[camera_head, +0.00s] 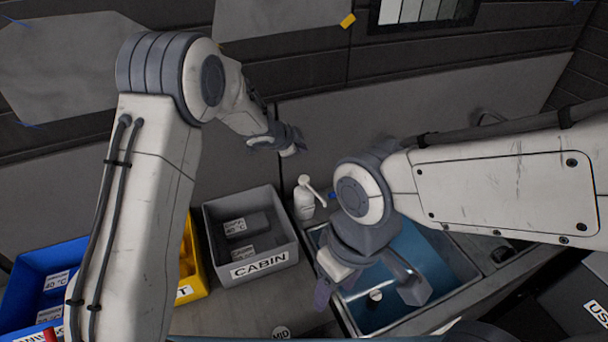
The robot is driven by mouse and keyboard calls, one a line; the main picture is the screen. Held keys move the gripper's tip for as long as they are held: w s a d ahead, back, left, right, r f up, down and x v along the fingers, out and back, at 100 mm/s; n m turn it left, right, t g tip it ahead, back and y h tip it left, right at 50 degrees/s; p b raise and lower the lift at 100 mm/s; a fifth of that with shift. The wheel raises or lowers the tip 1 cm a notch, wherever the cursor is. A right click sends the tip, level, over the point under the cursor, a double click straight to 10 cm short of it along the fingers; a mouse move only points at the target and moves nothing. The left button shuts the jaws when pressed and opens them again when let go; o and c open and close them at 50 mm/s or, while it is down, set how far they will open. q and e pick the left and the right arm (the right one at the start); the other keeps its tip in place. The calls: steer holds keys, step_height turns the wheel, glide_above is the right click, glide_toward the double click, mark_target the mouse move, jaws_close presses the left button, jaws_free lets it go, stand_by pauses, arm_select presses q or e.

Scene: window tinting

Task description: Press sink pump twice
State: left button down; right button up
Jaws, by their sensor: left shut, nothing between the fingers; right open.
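The white pump bottle (304,203) stands upright at the back left corner of the sink, its spout pointing right. The sink (445,262) is a blue-lined basin with a small round pale piece (376,295) inside it. My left gripper (301,146) is shut and empty, above and behind the pump, apart from it. My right gripper (368,292) is open and empty over the sink, its fingers pointing down. My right arm hides part of the sink's back edge.
A grey CABIN bin (283,262) stands left of the pump. Yellow (197,287) and blue (22,283) bins are farther left, partly behind my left arm. A panelled wall (340,118) rises close behind the counter.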

arm_select(q)
steer(key=shift+f, duration=0.15)
steer(key=b, duration=0.8)
glide_above(303, 178)
steer(key=f, duration=0.5)
steer(key=s+f, duration=0.1)
steer(key=f, duration=0.1)
steer(key=shift+a+f, duration=0.2)
steer(key=shift+a, duration=0.05)
steer(key=shift+f+b, duration=0.55)
steer(key=shift+b, duration=0.05)
steer(key=shift+f, duration=0.1)
stand_by(0.4)
steer(key=shift+f, duration=0.35)
steer(key=shift+f+b, duration=1.05)
stand_by(0.8)
steer(key=shift+r+p, duration=1.4)
steer(key=shift+p, duration=0.05)
steer(key=shift+r, duration=0.15)
